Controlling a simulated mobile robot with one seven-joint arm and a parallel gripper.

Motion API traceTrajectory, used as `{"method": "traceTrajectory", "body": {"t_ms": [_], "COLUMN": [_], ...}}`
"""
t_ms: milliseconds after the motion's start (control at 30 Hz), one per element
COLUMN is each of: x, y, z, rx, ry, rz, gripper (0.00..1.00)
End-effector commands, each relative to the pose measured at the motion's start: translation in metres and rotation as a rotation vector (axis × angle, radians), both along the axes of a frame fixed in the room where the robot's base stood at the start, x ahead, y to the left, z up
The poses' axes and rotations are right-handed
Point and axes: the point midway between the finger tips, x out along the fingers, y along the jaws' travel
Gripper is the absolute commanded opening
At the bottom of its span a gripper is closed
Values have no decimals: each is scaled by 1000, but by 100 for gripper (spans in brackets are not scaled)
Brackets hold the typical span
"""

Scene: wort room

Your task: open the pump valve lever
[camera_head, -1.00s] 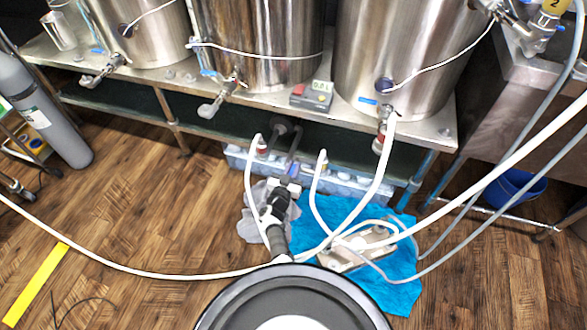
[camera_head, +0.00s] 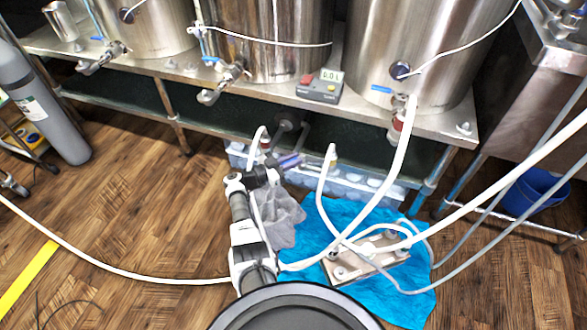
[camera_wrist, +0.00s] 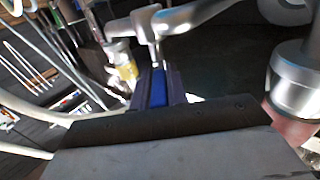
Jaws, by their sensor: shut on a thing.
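The pump valve lever (camera_wrist: 158,88) is a narrow blue handle that shows in the middle of the wrist view. My gripper (camera_wrist: 158,78) is shut on it, with a finger on each side of the blue strip. The lever runs up to a metal valve fitting (camera_wrist: 156,48) on a silver pipe (camera_wrist: 200,14). In the head view my gripper (camera_head: 288,161) is low in front of the table's underside, beside the white hoses. The lever is too small and covered there to make out, and its exact angle is hard to tell.
Steel kettles (camera_head: 430,50) stand on a metal table (camera_head: 450,127) above. White hoses (camera_head: 390,160) cross the area right of my arm. A grey cloth (camera_head: 285,218) and a blue cloth (camera_head: 345,215) with a metal plate device (camera_head: 365,262) lie on the floor. Open floor lies to the left.

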Motion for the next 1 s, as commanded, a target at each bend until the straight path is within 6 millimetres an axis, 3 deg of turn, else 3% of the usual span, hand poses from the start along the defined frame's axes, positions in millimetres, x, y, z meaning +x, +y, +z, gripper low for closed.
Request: {"method": "traceTrajectory", "body": {"t_ms": [700, 733, 800, 900, 1000], "x": [4, 4, 4, 4, 4], "y": [0, 0, 0, 1, 1], "z": [3, 3, 2, 2, 1], "rx": [-3, -3, -2, -3, -2], "ry": [-4, -4, -4, -3, -2], "rz": [-76, -76, -76, -76, -76], "gripper": [0, 17, 26, 37, 37]}}
